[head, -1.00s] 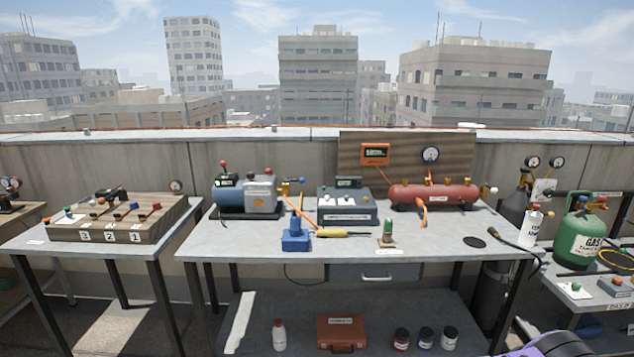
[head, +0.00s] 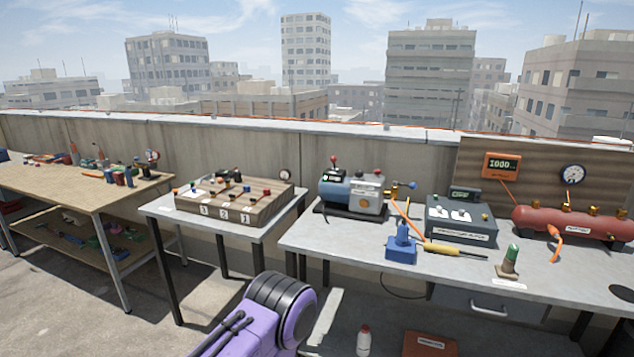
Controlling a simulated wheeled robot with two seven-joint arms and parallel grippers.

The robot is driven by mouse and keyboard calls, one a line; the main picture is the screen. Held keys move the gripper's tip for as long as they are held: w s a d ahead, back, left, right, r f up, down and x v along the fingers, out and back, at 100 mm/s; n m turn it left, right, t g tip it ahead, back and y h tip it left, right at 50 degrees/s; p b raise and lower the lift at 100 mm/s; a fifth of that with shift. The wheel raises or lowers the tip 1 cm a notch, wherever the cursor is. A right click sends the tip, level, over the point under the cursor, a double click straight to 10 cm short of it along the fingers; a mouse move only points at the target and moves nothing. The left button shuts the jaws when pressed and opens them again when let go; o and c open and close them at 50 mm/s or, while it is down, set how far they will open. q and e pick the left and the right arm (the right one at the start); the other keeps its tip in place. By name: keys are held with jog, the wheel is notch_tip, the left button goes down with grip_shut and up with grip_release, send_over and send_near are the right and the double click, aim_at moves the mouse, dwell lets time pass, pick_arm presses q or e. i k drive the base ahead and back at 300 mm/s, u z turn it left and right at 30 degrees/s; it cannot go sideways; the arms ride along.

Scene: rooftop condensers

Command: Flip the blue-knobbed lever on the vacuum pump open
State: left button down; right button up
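The vacuum pump (head: 340,190), a blue and grey unit, stands on the left part of the grey middle table. A brass valve (head: 395,191) sits at its right side, with a lever ending in a small blue knob (head: 412,184) that points right. A red knob (head: 334,160) stands on top of the pump. The lever is small, so its exact setting is hard to read. A purple link of my arm with black rings (head: 281,299) rises at the bottom, in front of the table and apart from the pump. Neither gripper shows.
Floor is open at lower left.

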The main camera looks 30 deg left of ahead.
aim_at(412, 185)
jog(key=u, duration=2.5)
jog(key=i, duration=1.55)
jog(key=z, duration=3.2)
jog(key=i, duration=0.25)
jog(key=z, duration=0.3)
